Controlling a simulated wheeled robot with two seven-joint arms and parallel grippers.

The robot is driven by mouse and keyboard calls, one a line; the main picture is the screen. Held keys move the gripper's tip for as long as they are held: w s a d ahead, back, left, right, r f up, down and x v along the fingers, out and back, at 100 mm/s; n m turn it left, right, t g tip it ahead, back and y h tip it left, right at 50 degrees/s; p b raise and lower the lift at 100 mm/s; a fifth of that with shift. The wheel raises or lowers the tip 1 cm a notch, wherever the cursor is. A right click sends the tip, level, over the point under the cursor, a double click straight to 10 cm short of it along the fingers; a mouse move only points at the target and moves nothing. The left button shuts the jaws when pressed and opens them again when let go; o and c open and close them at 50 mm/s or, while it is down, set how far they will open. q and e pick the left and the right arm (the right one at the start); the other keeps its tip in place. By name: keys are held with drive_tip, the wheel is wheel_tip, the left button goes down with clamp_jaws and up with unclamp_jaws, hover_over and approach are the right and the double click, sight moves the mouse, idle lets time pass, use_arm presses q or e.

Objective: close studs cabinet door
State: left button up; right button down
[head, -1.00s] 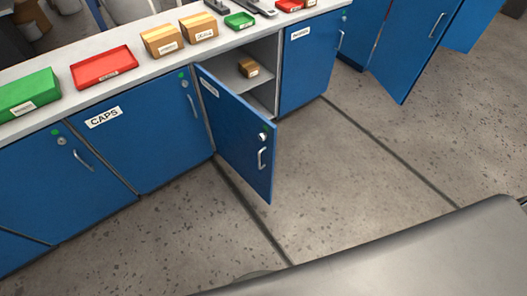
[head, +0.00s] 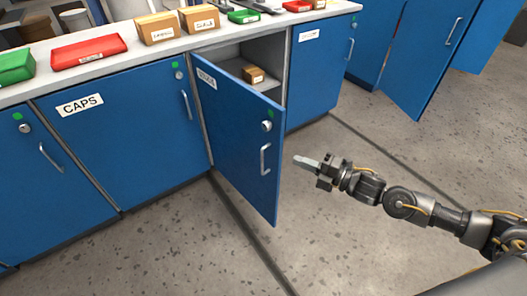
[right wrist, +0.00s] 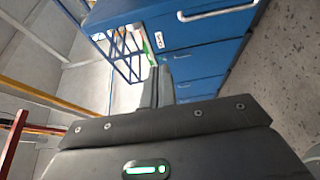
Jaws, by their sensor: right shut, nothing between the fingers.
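The studs cabinet door (head: 235,135) is blue and stands ajar in the head view, hinged on its left side and swung out toward me. It has a white label, a lock with a green mark and a silver handle (head: 265,158) near its free edge. Behind it the grey cabinet inside shows, with a small brown box (head: 253,75) on a shelf. My right gripper (head: 302,161) is shut and empty, to the right of the door handle and apart from it in the picture. Its shut fingers also show in the right wrist view (right wrist: 157,88). My left gripper is not in view.
The CAPS cabinet door (head: 120,125) to the left is shut. Another blue door (head: 425,60) stands open at the upper right. The counter (head: 140,56) holds a red tray (head: 88,52), cardboard boxes and green bins. The speckled floor in front is clear.

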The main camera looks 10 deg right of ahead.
sight(281, 144)
drive_tip(key=shift+w+a, duration=0.65)
drive_tip(key=shift+w, duration=0.8)
drive_tip(key=shift+w+a, duration=0.6)
drive_tip(key=shift+w, duration=0.9)
drive_tip(key=shift+w+a, duration=0.65)
drive_tip(key=shift+w, duration=0.8)
